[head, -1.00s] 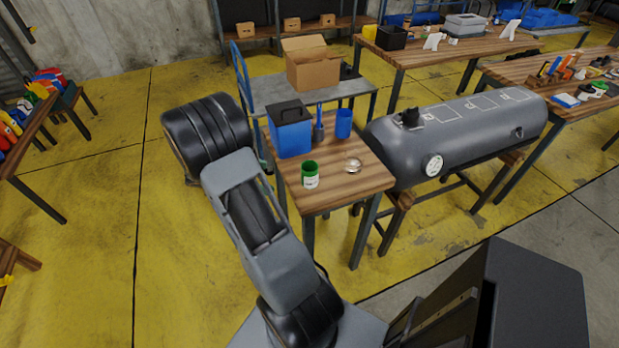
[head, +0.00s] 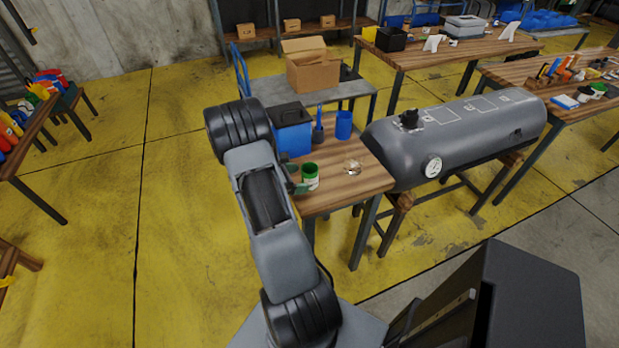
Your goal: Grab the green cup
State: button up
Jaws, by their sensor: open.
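The green cup (head: 310,176) with a pale label stands upright on the small wooden table (head: 345,190), near its left front part. My gripper (head: 298,177) shows partly past my arm, just left of the cup. Its dark jaws are open, with one finger close to the cup's left side. I cannot tell whether it touches the cup. My arm hides the rest of the gripper and the table's left edge.
A blue box with a black lid (head: 291,128), a dark container with a blue tool (head: 318,131) and a blue cup (head: 344,125) stand behind. A small clear item (head: 352,167) lies right of the green cup. A grey tank (head: 455,135) stands close on the right.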

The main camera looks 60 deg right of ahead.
aim_at(302, 178)
jog(key=x, duration=0.4)
jog(key=c, duration=1)
